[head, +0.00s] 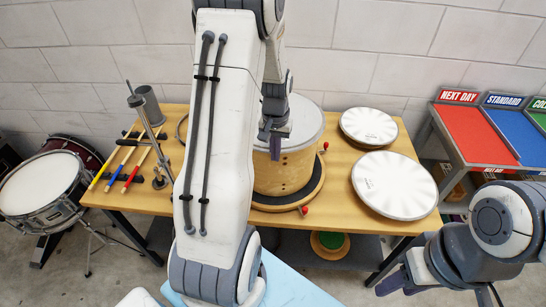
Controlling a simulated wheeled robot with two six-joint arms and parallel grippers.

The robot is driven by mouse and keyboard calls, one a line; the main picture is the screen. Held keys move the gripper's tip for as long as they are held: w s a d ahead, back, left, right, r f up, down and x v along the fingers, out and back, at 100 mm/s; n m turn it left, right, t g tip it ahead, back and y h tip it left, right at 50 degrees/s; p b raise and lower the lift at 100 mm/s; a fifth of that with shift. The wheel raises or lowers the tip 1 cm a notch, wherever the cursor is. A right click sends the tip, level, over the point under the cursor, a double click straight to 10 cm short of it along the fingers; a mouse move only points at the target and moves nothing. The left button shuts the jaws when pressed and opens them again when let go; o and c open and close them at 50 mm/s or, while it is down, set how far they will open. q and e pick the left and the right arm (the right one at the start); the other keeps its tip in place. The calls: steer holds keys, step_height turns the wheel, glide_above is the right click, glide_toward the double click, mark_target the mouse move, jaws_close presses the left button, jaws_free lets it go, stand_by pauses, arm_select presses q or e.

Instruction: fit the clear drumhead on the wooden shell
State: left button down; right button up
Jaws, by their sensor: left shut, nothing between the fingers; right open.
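The wooden shell (282,174) stands upright on a dark round mat (318,180) in the middle of the wooden bench. A pale grey-white disc (306,122) covers its top; I cannot tell if this is the clear drumhead. Two round pale drumheads lie to the right of the shell, a rear one (369,127) and a larger-looking front one (395,186); which is clear is hard to tell. My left gripper (273,146) is shut and empty, pointing down over the shell's left front. My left arm hides part of the shell. My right gripper (396,284) is open and empty, low at the bench's front right.
Two red-ended pieces (304,210) show at the mat's edge. Coloured sticks (128,158), a metal stand (146,125) and a grey cup (148,104) are on the bench's left. A snare drum (42,184) stands far left. A labelled sorting rack (478,135) is at right.

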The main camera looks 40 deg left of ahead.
arm_select(q)
steer(key=s+d+r+b, duration=0.1)
steer(key=s+r+b, duration=0.1)
steer(key=r, duration=0.8)
steer(key=shift+s+d, duration=0.25)
steer(key=shift+s, duration=0.5)
arm_select(e)
steer(key=shift+s+a+f, duration=0.1)
steer(key=shift+s+f, duration=0.15)
steer(key=shift+f, duration=0.3)
steer(key=shift+s+f, duration=0.25)
steer(key=shift+f, duration=0.3)
